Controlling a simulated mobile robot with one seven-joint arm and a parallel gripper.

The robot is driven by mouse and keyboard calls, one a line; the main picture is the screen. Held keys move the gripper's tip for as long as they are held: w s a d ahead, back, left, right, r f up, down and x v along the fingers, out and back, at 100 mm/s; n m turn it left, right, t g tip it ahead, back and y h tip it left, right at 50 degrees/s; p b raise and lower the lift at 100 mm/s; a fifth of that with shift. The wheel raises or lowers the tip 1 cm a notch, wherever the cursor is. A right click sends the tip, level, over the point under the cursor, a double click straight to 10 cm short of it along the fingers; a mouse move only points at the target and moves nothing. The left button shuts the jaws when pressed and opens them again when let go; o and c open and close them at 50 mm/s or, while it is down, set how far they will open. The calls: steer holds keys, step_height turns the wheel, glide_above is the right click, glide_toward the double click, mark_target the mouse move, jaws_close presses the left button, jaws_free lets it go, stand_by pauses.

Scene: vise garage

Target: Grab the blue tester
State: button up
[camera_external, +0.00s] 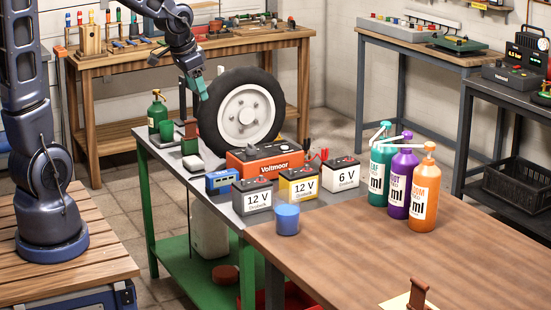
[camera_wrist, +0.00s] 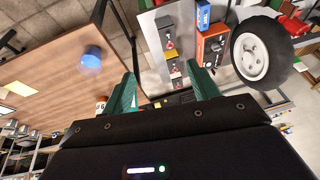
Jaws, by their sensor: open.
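The blue tester (camera_external: 220,181) is a small blue box with a display. It sits on the grey-topped green bench (camera_external: 152,153), left of the orange Voltmoor charger (camera_external: 263,163) and in front of the wheel. It also shows at the top of the wrist view (camera_wrist: 203,15), beside the charger (camera_wrist: 213,47). My gripper (camera_external: 201,86) is up in the air by the wheel's upper left, above and apart from the tester. In the wrist view its two green fingers (camera_wrist: 163,88) are spread with nothing between them.
A large wheel (camera_external: 242,112) stands behind the charger. Several batteries (camera_external: 253,195) stand right of the tester. A green spray bottle (camera_external: 157,113) and a green cup (camera_external: 167,130) are at the bench's left. A blue cup (camera_external: 287,219) and several bottles (camera_external: 402,185) stand on the wooden table (camera_external: 370,245).

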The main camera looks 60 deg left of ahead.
steer(key=w+a+f, duration=1)
steer(key=a+f, duration=0.1)
steer(key=f, duration=0.2)
steer(key=h, duration=0.1)
glide_toward(221, 173)
steer(key=shift+w+d+f+t, duration=0.1)
steer(key=shift+w+f+t, duration=0.2)
steer(key=shift+f, duration=0.8)
steer(key=x, duration=0.4)
steer(key=shift+w+f, duration=0.2)
steer(key=shift+f, duration=0.1)
steer(key=shift+x, duration=2.85)
steer(key=shift+s, duration=0.2)
steer(key=c, duration=1.2)
steer(key=shift+o, duration=0.2)
